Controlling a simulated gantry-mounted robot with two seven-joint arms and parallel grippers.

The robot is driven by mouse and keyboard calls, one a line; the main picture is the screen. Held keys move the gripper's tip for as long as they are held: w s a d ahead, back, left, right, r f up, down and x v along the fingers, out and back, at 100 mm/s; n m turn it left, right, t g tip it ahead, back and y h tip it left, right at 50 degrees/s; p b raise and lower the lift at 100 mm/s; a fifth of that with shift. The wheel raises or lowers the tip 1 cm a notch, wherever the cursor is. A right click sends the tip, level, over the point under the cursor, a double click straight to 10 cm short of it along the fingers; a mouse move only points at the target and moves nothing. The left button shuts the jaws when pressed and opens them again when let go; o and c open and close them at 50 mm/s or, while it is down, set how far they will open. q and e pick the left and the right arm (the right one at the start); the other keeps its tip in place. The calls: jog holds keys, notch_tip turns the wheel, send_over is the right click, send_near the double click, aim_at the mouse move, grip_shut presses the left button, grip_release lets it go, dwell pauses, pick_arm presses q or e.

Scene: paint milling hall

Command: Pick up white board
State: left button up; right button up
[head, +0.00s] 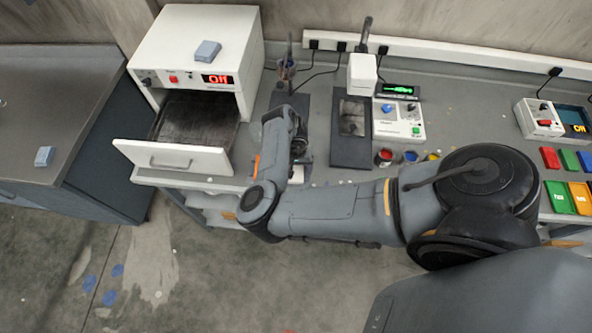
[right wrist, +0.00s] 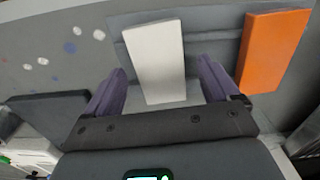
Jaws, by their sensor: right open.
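In the right wrist view, the white board (right wrist: 157,62) is a flat, pale rectangular slab on a grey surface. My right gripper (right wrist: 160,72) is open, with one purple-grey finger on each side of the white board. I cannot tell whether the fingers touch it. An orange board (right wrist: 275,50) lies to the right, outside the right finger. An orange edge (head: 256,165) shows just left of the forearm. My left gripper is not in view.
A white oven (head: 195,50) reading "Off" stands left on the bench with its drawer (head: 172,156) pulled out, close to my forearm. A dark-based device (head: 352,130) and paint cups (head: 410,156) stand right of it. Coloured trays (head: 560,197) lie far right.

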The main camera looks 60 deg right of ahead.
jog(key=shift+f, duration=0.3)
jog(key=shift+c, duration=0.3)
jog(key=c, duration=1.1)
jog(key=shift+r, duration=0.2)
